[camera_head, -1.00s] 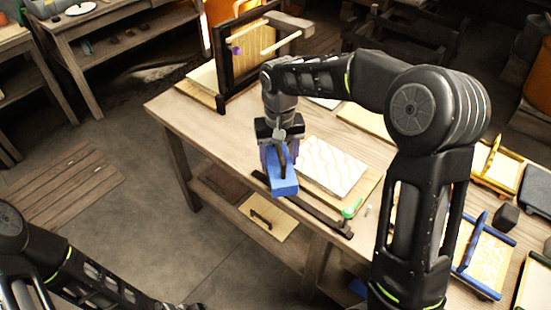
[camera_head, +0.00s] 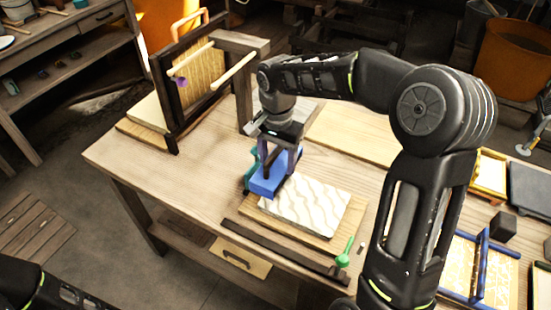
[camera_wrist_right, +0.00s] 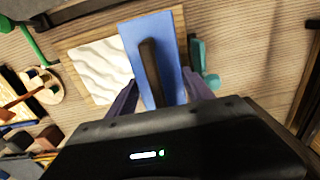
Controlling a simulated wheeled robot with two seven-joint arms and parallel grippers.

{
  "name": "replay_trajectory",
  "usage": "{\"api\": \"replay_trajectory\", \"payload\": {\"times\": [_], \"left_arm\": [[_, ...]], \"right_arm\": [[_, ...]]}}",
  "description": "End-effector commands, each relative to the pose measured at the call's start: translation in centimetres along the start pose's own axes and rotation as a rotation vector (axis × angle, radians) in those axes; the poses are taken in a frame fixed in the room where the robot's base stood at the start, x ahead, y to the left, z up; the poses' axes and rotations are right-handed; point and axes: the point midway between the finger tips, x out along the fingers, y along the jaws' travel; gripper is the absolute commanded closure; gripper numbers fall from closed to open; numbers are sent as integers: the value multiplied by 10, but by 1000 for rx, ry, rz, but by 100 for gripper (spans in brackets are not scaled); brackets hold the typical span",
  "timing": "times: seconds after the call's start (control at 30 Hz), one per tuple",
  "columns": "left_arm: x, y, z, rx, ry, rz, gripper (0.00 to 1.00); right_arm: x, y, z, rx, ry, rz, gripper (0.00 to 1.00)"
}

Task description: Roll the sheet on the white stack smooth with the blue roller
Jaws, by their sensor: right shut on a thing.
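The white stack (camera_head: 312,208) has a wavy top sheet and lies on a wooden board (camera_head: 335,228) on the bench; the wrist view shows it too (camera_wrist_right: 92,68). My right gripper (camera_head: 272,160) is shut on the blue roller (camera_head: 268,183), which looks like a flat blue block with a dark handle. The wrist view shows the roller (camera_wrist_right: 137,45) between the purple fingers, overlapping one edge of the stack. In the head view it is at the stack's far left corner. I cannot tell whether it touches the sheet. My left gripper is out of view.
A teal object (camera_wrist_right: 198,62) stands close beside the roller. A dark bar (camera_head: 285,252) lies along the bench's front edge, with a green tool (camera_head: 344,255) near its right end. A dark upright frame (camera_head: 165,100) stands at the back left. Bench space left of the roller is clear.

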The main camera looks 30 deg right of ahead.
Motion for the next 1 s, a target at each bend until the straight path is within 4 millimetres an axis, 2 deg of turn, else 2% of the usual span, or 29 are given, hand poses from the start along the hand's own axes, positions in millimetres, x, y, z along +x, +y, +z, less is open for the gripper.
{"api": "replay_trajectory", "payload": {"times": [0.27, 0.47, 0.67, 1.0], "left_arm": [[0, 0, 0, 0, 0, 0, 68], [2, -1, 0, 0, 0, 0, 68], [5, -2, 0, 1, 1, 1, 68], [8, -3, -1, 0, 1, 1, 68]], "right_arm": [[-1, 1, 0, -2, 1, -1, 76], [-1, 11, -1, -2, 2, -2, 76], [-1, 34, -1, 0, 3, -3, 76], [-1, 85, -1, 0, 3, -2, 76]]}}
